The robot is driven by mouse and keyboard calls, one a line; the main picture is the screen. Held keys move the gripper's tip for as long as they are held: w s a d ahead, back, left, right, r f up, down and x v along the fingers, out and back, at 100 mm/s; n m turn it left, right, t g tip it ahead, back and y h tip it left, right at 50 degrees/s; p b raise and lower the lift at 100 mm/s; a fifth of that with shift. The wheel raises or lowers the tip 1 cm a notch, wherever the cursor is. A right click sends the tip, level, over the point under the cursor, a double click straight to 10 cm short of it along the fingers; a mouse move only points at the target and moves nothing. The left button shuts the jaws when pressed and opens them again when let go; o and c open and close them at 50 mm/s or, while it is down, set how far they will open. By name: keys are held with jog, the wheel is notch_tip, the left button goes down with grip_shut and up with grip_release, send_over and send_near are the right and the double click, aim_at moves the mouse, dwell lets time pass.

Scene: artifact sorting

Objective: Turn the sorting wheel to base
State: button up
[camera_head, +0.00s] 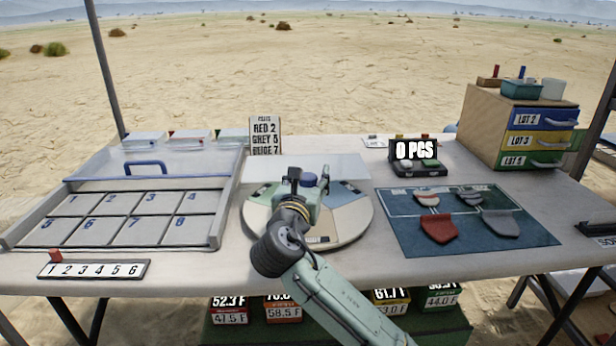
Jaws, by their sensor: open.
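The sorting wheel (352,222) is a round, pale turntable in the middle of the table. It has wedge sections in beige, grey, teal and dark tones, and a small dark label at its front edge. My arm comes in from the lower right and hides the front left part of the wheel. The word "base" is not readable on the wheel.
A numbered tray (75,231) lies left, with a numbered strip (95,270) before it. A sign (266,138) stands behind the wheel. A counter (416,160) reads "0 PCS". A blue mat (400,242) with sherds lies right. A drawer cabinet (484,125) stands back right.

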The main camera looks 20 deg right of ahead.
jog(key=shift+c, duration=0.6)
grip_shut()
